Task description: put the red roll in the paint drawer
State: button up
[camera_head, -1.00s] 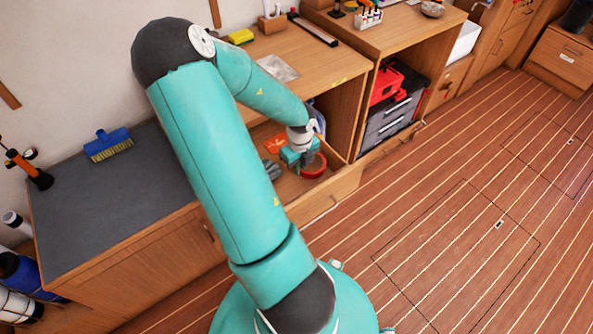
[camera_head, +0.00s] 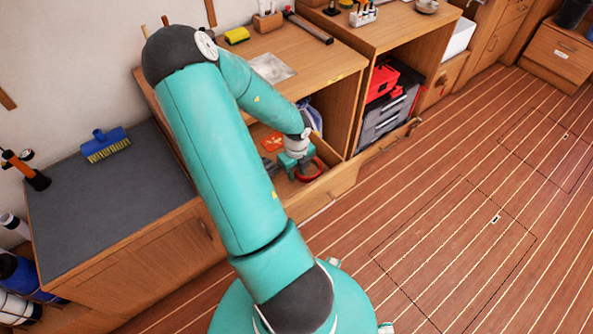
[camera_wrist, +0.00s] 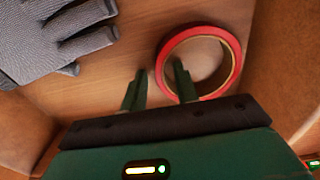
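The red roll (camera_wrist: 236,62) is a ring of red tape with a tan inner core. In the wrist view it lies to the right on a wooden drawer floor. My gripper (camera_wrist: 159,86) has its two fingers apart. The right finger overlaps the roll's opening and the left finger is outside it, with the near-left rim toward the gap. I cannot tell whether they touch it. In the head view the roll (camera_head: 320,170) is in the open drawer (camera_head: 325,190), beside my gripper (camera_head: 302,172). No label shows which drawer is the paint drawer.
Grey gloves (camera_wrist: 60,42) lie left of the roll. An orange-red item (camera_head: 272,141) lies farther back in the drawer. A grey-topped cabinet (camera_head: 90,195) with a blue brush (camera_head: 106,145) stands left. A red toolbox (camera_head: 382,82) sits in a right bay. The plank floor (camera_head: 450,220) is clear.

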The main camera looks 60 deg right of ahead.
notch_tip(320, 180, up, 12)
jog(key=shift+r, duration=0.15)
dwell(0.4)
